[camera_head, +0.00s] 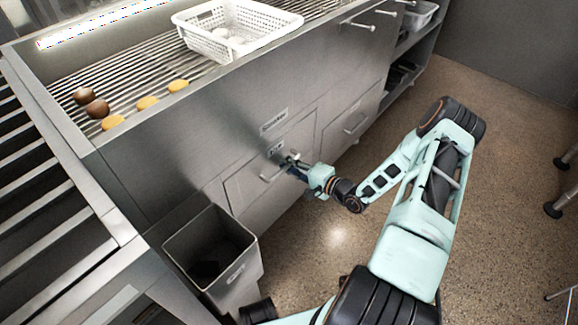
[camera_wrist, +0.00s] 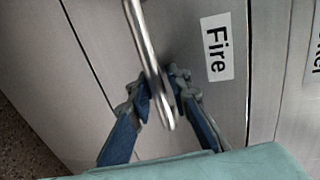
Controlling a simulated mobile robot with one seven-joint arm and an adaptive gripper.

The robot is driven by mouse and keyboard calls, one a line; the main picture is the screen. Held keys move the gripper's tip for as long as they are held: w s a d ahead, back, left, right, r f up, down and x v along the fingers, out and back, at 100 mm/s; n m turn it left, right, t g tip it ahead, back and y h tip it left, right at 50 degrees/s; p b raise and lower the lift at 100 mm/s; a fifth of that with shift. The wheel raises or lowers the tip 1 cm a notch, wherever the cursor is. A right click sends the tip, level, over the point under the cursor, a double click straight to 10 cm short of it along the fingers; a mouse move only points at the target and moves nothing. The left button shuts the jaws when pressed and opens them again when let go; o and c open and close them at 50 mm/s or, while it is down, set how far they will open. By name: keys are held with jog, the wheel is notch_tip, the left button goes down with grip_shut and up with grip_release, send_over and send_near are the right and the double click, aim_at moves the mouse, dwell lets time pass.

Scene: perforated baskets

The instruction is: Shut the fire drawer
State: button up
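The fire drawer (camera_head: 245,190) is a grey metal front low on the side of the metal counter. Its "Fire" label (camera_head: 277,148) also shows in the wrist view (camera_wrist: 217,47). The drawer's bar handle (camera_wrist: 144,35) runs between my gripper's two blue-padded fingers (camera_wrist: 160,92). The fingers are drawn in close on both sides of the bar and appear closed on it. In the head view my gripper (camera_head: 294,167) is at the right end of the handle, just in front of the drawer. Whether the drawer stands slightly out is hard to tell.
A grey open bin (camera_head: 245,285) stands at the left, below the drawer. A second drawer (camera_head: 355,115) with a handle is to the right. A white perforated basket (camera_head: 205,45) sits on the grill above. The floor (camera_head: 510,110) at right is mostly clear.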

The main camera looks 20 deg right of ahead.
jog(key=shift+o, duration=1)
jog(key=shift+s, duration=0.1)
jog(key=v, duration=1.2)
